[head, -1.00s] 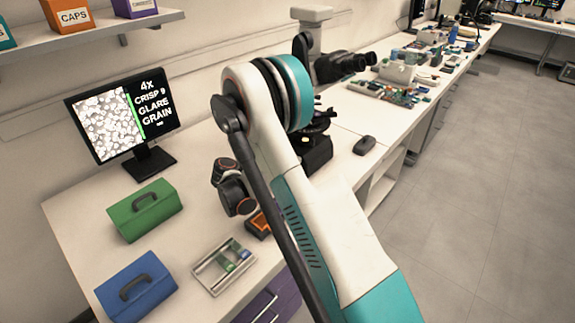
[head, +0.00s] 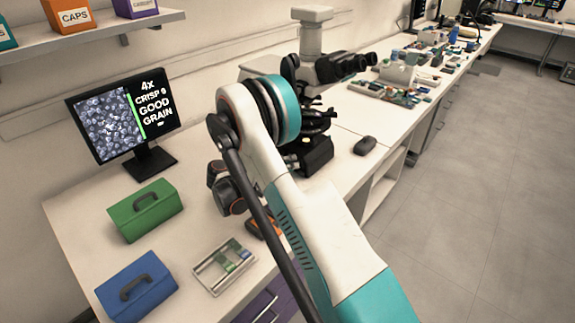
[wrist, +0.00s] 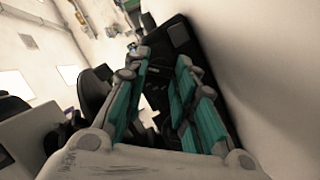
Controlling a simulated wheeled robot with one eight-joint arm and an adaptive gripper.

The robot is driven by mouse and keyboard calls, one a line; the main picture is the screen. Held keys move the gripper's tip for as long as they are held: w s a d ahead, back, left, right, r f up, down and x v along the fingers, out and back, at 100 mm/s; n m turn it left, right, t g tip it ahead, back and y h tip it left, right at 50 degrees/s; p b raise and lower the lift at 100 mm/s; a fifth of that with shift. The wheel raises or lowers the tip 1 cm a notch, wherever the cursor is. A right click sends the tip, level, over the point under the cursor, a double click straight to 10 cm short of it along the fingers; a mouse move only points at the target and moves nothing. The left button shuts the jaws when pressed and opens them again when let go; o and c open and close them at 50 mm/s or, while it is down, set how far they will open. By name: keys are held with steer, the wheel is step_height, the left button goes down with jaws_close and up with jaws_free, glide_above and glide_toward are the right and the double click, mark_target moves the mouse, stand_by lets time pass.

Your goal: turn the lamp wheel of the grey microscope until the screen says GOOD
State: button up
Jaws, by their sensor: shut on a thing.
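The screen (head: 121,113) on the bench reads 4X, CRISP 9, GOOD, GRAIN, beside a dark grainy picture with a green bar. The microscope (head: 318,62) stands behind my arm, with a pale head, black eyepieces and a black base; my arm hides part of it. In the wrist view my gripper (wrist: 160,105) has its teal-padded fingers close around a dark part at the microscope. The lamp wheel itself is hidden or too dark to make out between the fingers. In the head view my arm hides the fingers.
A green toolbox (head: 146,210) and a blue toolbox (head: 137,287) stand at the bench's front left. A slide tray (head: 224,266) lies beside them. A mouse (head: 365,146) lies right of the microscope. Bare bench shows between the screen and my arm.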

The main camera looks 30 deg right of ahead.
steer(key=o, duration=1.1)
steer(key=shift+c, duration=0.2)
steer(key=shift+a, duration=0.15)
steer(key=v, duration=1.1)
steer(key=shift+a+r, duration=0.1)
steer(key=shift+a, duration=0.25)
